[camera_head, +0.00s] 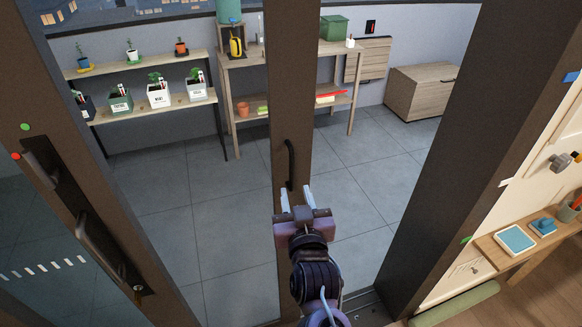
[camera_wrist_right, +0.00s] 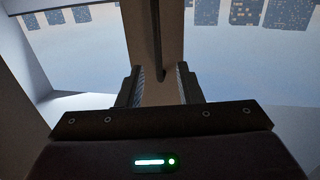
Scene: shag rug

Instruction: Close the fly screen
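The fly screen's brown upright frame (camera_head: 291,80) runs down the middle of the head view, with a dark vertical pull handle (camera_head: 291,163) on it. The doorway is open between this upright and the wide dark post at the right. My right gripper (camera_head: 298,190) is open, its two pale fingers pointing at the upright near the handle's lower end. In the right wrist view the upright (camera_wrist_right: 140,60) and the handle (camera_wrist_right: 157,40) appear between the spread fingers (camera_wrist_right: 160,86); no contact can be made out. My left gripper is out of view.
A dark door frame with a handle (camera_head: 97,243) stands at the left, and a dark post (camera_head: 468,130) at the right. Beyond is a tiled floor (camera_head: 370,190) with plant shelves (camera_head: 160,107), a workbench (camera_head: 285,85) and a wooden chest (camera_head: 420,90). A small shelf (camera_head: 525,250) juts out at right.

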